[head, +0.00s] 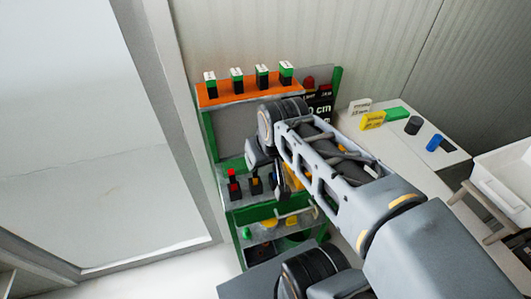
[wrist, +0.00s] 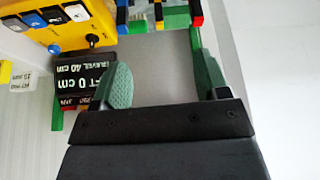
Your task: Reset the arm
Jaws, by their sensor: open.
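My arm (head: 335,170) reaches from the lower right to the middle of the head view, in front of a green-framed rack (head: 210,135). Its far end bends down there, and my gripper is mostly hidden behind the arm links in that view. In the wrist view my gripper (wrist: 162,78) is open. Its two green-padded fingers stand well apart, with nothing between them but a plain grey panel (wrist: 160,60) beyond.
Several small blocks stand on the rack's orange top shelf (head: 240,92). Red and yellow-topped levers (head: 233,186) stand below. A yellow switch box (wrist: 75,28) and black sign (wrist: 82,80) show in the wrist view. A white table (head: 440,160) with small items stands right.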

